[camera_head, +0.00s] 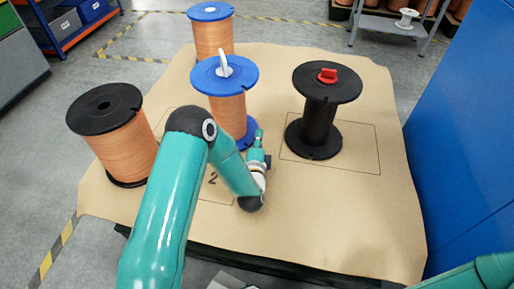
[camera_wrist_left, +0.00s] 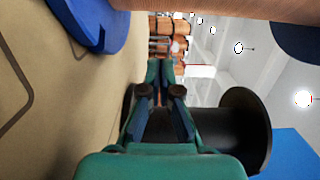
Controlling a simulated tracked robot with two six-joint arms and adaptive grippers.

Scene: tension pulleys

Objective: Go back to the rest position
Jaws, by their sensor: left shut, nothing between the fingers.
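My left gripper (camera_head: 259,137) is shut and empty, low over the brown sheet (camera_head: 300,215), just right of the foot of the middle blue spool (camera_head: 226,78). That spool carries copper wire and has a white handle on top. In the left wrist view the finger pads (camera_wrist_left: 161,72) are together with nothing between them. The blue flange (camera_wrist_left: 100,25) lies to their upper left and the empty black spool (camera_wrist_left: 248,110) to their right. I cannot tell whether the gripper touches the blue spool. My right gripper is out of view; only a teal arm part shows at the lower right.
A black-flanged copper spool (camera_head: 122,150) stands left, partly behind my left arm. A second blue spool (camera_head: 213,38) stands at the back. The black spool with a red knob (camera_head: 318,118) stands right. A blue cabinet (camera_head: 465,130) borders the right. The sheet's front right is clear.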

